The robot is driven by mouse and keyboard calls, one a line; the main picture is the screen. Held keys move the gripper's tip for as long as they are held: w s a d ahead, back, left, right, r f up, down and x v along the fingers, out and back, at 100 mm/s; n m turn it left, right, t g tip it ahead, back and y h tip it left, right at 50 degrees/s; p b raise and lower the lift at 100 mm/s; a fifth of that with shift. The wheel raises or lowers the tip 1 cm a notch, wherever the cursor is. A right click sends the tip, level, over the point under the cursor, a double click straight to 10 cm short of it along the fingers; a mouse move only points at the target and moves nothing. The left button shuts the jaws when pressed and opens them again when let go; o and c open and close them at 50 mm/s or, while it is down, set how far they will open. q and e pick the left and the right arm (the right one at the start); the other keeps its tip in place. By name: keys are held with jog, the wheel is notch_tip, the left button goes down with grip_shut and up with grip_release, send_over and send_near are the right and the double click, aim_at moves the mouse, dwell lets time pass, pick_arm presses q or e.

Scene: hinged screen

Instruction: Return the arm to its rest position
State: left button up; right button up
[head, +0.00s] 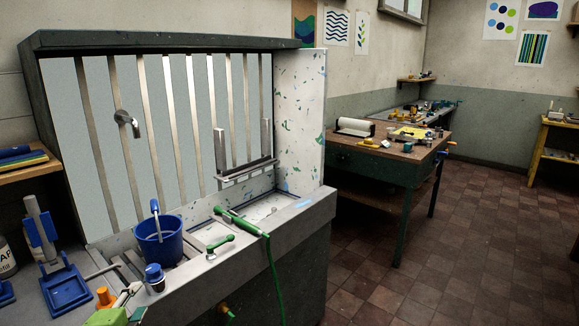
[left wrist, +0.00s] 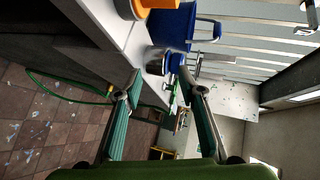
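My left gripper (head: 130,298) is at the bottom left of the head view, low over the front of the washing-out trough, and partly cut off by the picture's lower edge. In the left wrist view its two teal fingers (left wrist: 163,88) stand wide apart with nothing held between them. A blue-lidded metal cup (head: 154,278) stands just beyond it in the head view. The upright slatted screen (head: 185,130) stands behind the trough. A metal bracket (head: 245,172) is at its right side. My right gripper is in neither view.
A blue bucket (head: 158,240) stands on the trough near a green hose nozzle (head: 240,220), whose hose hangs over the front edge. A blue stand (head: 62,285) is at the left. A cluttered workbench (head: 375,165) stands behind right. The tiled floor (head: 465,250) at right is clear.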

pick_arm(q)
jog(key=s+d+f+n+g, duration=0.3)
jog(key=s+d+f+n, duration=0.15)
jog(key=s+f, duration=0.35)
jog(key=s+d+f+n+g, duration=0.3)
jog(key=s+d+f, duration=0.25)
jog(key=s, duration=0.35)
jog(key=s+d+f+n+g+h, duration=0.1)
jog(key=s+d+f+n+g, duration=0.15)
jog(key=s, duration=0.65)
jog(key=s+d+f+n+g+h, duration=0.1)
jog(key=s+d+f+n+g, duration=0.15)
jog(key=s, duration=0.55)
notch_tip(320, 180, down, 25)
jog(key=s+g, duration=0.1)
jog(key=s+a+f+g, duration=0.1)
jog(key=s+a+f, duration=0.1)
jog(key=s+f, duration=1.5)
jog(key=shift+s+a, duration=0.4)
jog(key=shift+s, duration=0.05)
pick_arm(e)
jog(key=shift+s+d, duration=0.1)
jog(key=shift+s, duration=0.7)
